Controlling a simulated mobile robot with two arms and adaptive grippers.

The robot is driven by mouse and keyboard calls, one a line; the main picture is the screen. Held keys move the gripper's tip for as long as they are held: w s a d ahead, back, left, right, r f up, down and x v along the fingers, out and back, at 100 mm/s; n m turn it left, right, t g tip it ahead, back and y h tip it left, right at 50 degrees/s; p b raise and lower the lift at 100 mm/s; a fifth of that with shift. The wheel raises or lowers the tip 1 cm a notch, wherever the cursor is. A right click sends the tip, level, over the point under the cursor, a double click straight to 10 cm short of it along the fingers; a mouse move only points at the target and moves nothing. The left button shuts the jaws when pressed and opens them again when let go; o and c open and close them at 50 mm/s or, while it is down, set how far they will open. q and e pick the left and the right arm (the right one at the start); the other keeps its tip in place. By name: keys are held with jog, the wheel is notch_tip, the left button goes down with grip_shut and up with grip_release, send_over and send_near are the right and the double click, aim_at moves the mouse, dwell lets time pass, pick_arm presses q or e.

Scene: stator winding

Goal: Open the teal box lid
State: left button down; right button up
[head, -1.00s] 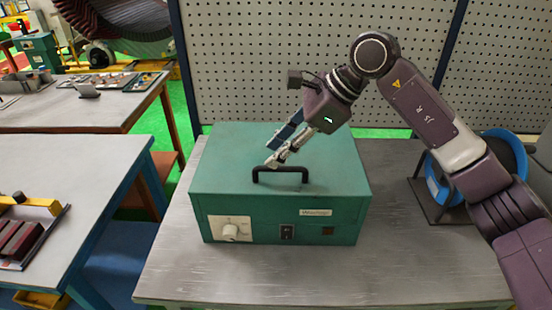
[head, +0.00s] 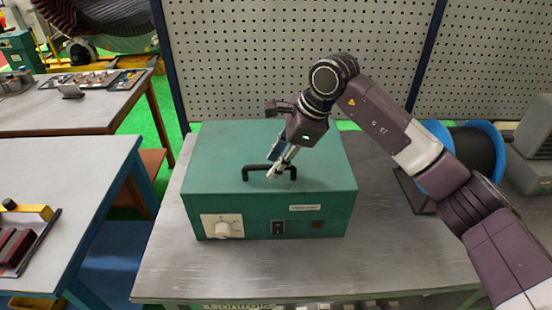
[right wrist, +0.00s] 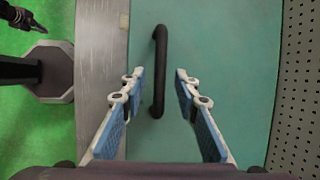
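The teal box (head: 260,215) stands closed on the grey table, with a white knob and a switch on its front. Its lid (head: 225,150) carries a black handle (head: 246,174) near the front edge. My right gripper (head: 274,172) is over the lid at the handle. In the right wrist view, the handle (right wrist: 158,70) runs between the two open fingers (right wrist: 156,78), with a gap on both sides. My left gripper does not show in the head view.
The grey table (head: 400,255) has free room right of the box. A blue spool (head: 470,150) stands at the right. A perforated panel (head: 300,60) rises behind. Another table (head: 70,190) with a tray stands at the left.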

grip_shut()
jog(key=shift+r, duration=0.15)
